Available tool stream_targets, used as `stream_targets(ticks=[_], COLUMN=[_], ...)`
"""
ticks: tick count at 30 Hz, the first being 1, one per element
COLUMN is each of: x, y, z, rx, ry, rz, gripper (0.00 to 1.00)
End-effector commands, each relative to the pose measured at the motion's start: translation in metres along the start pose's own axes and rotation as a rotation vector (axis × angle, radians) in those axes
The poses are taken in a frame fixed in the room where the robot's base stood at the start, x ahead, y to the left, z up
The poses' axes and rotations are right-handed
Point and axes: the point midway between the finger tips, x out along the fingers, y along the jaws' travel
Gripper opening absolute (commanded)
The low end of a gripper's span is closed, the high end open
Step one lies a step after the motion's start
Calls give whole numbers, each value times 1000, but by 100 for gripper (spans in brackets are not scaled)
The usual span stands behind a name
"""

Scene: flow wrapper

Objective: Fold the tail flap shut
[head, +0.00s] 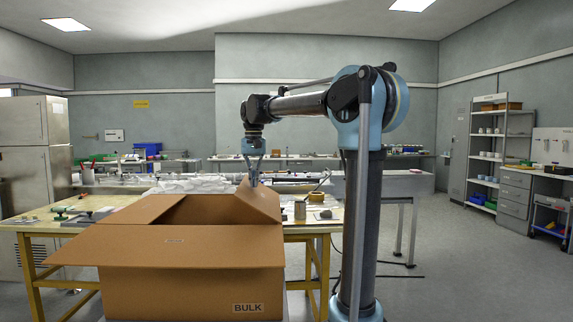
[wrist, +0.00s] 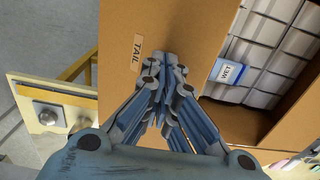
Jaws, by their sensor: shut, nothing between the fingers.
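The large brown carton (head: 190,290), marked BULK, stands open in front of me. In the wrist view, the tail flap (wrist: 190,25) bears a TAIL label (wrist: 137,53) and lies beside the opening. In the head view it appears to be the raised, tilted flap (head: 252,204) at the right of the opening. My gripper (head: 254,184) is shut and empty by that flap's upper edge. In the wrist view its fingertips (wrist: 165,60) are over the flap's face; I cannot tell if they touch. White packs (wrist: 275,45) and a blue-edged WET packet (wrist: 229,72) show inside.
The near flap (head: 165,247) spreads outward toward me, and another flap (head: 140,210) lies at the left. A yellow-framed workbench (head: 40,221) with tools stands behind the carton. Open floor (head: 470,275) lies to the right.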

Motion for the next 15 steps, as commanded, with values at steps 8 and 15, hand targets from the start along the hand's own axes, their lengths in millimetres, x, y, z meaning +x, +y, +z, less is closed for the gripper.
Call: stream_targets(ticks=[8,15], x=[12,34], y=[0,0], z=[0,0], rx=[0,0], ry=[0,0], rz=[0,0], gripper=[0,0])
